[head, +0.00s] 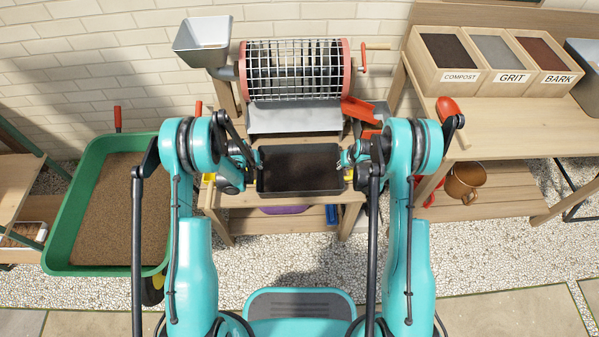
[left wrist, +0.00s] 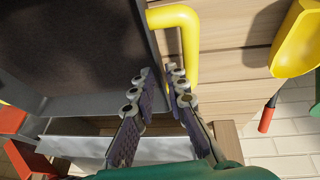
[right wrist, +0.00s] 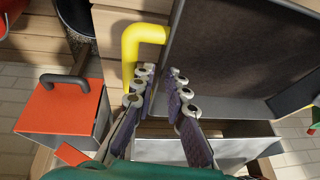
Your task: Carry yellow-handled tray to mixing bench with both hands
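The tray (head: 300,192) is dark grey and holds dark soil-like mix. It sits at the front of the wooden stand below the sieve drum. Its yellow handle shows beside the tray wall in the left wrist view (left wrist: 188,40), and the other yellow handle in the right wrist view (right wrist: 132,55). My left gripper (left wrist: 160,74) is open at the tray's left end, fingertips close to the handle and tray wall. My right gripper (right wrist: 162,74) is open likewise at the right end. Both gaps look empty; whether any finger touches the tray is unclear.
A wire sieve drum (head: 294,70) and chute (head: 295,118) stand behind the tray. A green wheelbarrow (head: 60,225) is at left. The right bench (head: 505,112) carries compost, grit and bark bins (head: 495,62) and a red scoop (head: 447,107); its front top is mostly clear.

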